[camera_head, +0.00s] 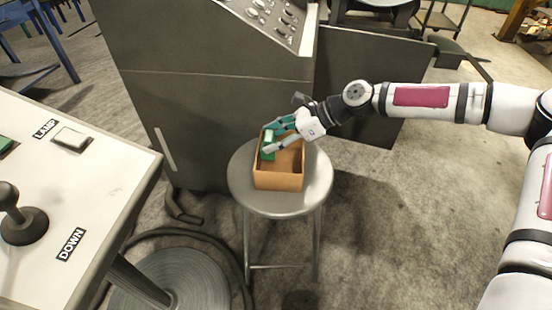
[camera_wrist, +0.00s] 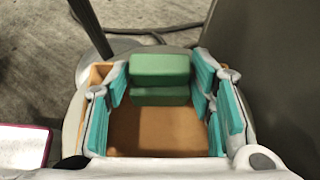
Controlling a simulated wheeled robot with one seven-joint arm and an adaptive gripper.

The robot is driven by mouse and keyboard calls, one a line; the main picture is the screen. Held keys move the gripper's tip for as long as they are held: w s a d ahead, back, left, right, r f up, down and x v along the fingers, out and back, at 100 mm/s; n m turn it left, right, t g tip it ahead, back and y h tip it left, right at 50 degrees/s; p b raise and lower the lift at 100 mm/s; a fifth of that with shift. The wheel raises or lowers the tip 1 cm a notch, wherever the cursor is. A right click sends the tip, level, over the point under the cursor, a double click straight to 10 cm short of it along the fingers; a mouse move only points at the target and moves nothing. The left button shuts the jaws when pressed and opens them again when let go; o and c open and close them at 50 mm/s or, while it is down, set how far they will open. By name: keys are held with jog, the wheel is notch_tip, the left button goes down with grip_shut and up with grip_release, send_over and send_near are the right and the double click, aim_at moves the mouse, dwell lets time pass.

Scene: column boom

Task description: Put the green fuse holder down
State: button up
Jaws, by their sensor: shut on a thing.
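The green fuse holder (camera_head: 268,146) is a green block at the left inside of an open orange-brown box (camera_head: 278,182). My gripper (camera_head: 279,137) reaches into the box from the upper right, with its teal-padded fingers shut on the fuse holder. In the wrist view, the fuse holder (camera_wrist: 160,68) shows as a two-step green block between the fingertips, at the far end of the box. The bare box floor (camera_wrist: 155,130) shows nearer the camera. I cannot tell whether the holder touches the floor.
The box stands on a round grey metal stool (camera_head: 243,190). A dark grey cabinet (camera_head: 215,110) rises close behind the stool. A white control panel (camera_head: 95,195) with a lever (camera_head: 20,222) is at the left.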

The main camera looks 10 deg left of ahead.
aim_at(274, 153)
jog(key=shift+f+b, duration=0.7)
jog(key=shift+f, duration=2.1)
jog(key=o, duration=1.2)
jog(key=shift+f, duration=0.1)
jog(key=shift+d+r, duration=0.2)
jog(key=shift+r, duration=0.05)
jog(key=p+v, duration=0.2)
jog(key=v, duration=0.9)
jog(key=shift+d+r+p, duration=0.2)
jog(key=shift+p, duration=0.15)
